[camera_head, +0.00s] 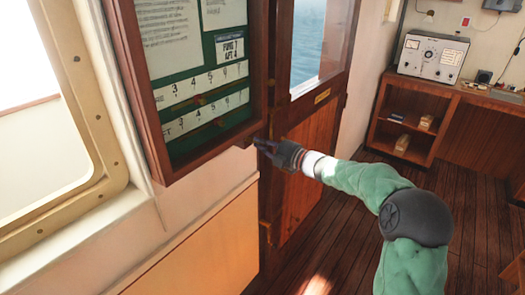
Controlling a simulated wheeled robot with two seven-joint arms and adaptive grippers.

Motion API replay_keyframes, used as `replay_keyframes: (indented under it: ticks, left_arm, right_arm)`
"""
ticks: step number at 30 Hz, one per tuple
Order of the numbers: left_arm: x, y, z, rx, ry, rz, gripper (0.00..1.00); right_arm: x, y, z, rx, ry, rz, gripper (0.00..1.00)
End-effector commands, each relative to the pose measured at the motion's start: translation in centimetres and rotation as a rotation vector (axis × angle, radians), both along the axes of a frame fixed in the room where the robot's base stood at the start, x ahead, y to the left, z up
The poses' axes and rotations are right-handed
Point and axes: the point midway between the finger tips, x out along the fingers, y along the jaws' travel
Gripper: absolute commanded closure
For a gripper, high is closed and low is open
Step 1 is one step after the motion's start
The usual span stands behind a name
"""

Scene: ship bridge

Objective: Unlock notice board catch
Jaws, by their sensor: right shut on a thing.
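The notice board (263,72) is a wooden-framed case on the wall, with a green back, papers and numbered strips inside. A small dark catch (243,142) shows at the lower right corner of its frame. My right gripper (259,142) is at that corner, its dark fingers pointing left. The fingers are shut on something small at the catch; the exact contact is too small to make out. My right arm has a green sleeve and comes in from the lower right. My left gripper is not in view.
A wooden door (312,150) with a window stands just behind my right gripper. A window frame (95,130) is at the left. A wooden shelf desk (400,145) with a grey instrument (432,57) is at the back right. The plank floor (340,225) is open.

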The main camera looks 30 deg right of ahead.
Motion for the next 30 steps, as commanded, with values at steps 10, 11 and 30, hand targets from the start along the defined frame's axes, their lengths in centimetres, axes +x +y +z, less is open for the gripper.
replay_keyframes:
  ticks: [10, 11, 30]
  left_arm:
    - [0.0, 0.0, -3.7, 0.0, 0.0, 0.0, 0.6]
    - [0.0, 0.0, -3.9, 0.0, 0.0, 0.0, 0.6]
    - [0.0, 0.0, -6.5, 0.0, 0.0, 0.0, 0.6]
  right_arm:
    - [-0.1, 0.2, -0.5, -0.293, -0.122, 0.001, 1.0]
    - [-0.1, 0.2, -0.4, -0.316, -0.131, 0.001, 1.0]
    - [-0.1, 0.3, -0.3, -0.581, -0.239, 0.001, 1.0]
